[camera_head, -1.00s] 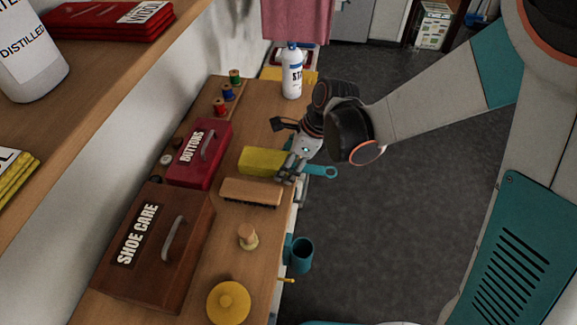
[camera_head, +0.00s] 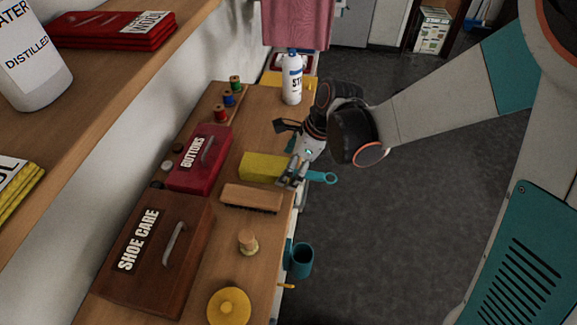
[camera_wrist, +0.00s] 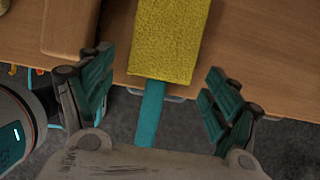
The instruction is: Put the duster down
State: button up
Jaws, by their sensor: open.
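The duster has a yellow fuzzy head (camera_head: 262,167) and a teal handle (camera_head: 325,178). Its head lies on the wooden counter, and the handle sticks out past the counter's right edge. In the wrist view the yellow head (camera_wrist: 168,40) rests on the wood and the teal handle (camera_wrist: 150,115) runs down between my fingers. My gripper (camera_head: 293,172) is at the handle by the counter's edge. In the wrist view my gripper (camera_wrist: 155,100) is open, with a finger on each side of the handle and visible gaps between. The handle's far end is hidden by my gripper's body there.
A wooden brush (camera_head: 250,197) lies just in front of the duster. A red buttons box (camera_head: 200,160) and a brown shoe care box (camera_head: 160,250) stand left. A white bottle (camera_head: 292,80) stands behind. Open floor lies right.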

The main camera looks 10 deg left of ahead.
jog(key=p+v, duration=0.3)
jog(key=v, duration=0.7)
jog(key=shift+r, duration=0.25)
jog(key=shift+s+d, duration=0.15)
